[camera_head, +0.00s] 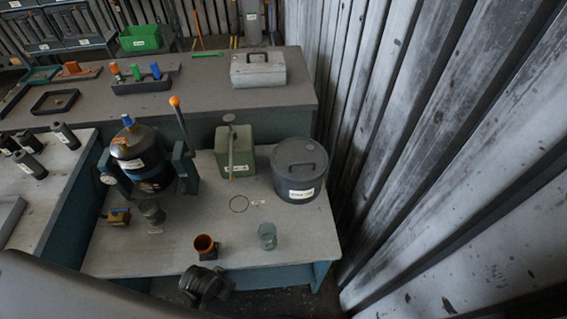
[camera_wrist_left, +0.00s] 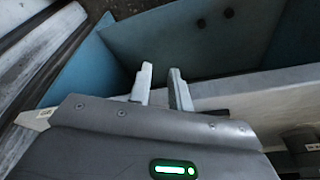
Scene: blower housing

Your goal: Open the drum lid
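A dark grey round drum (camera_head: 298,190) with a white label stands at the right end of the grey table. Its flat lid (camera_head: 288,155) has a dark bar handle (camera_head: 301,165) and sits level on top. My left gripper (camera_wrist_left: 163,88) shows in the left wrist view with its two pale fingers apart and nothing between them. That view shows blue panels and a grey edge beyond the fingers, not the drum. In the head view I cannot make out the left gripper's fingers. My right gripper is in neither view.
A green canister (camera_head: 235,152) stands left of the drum. A black vessel (camera_head: 140,160) in a cradle is further left. A ribbed wall (camera_head: 400,130) rises close on the right.

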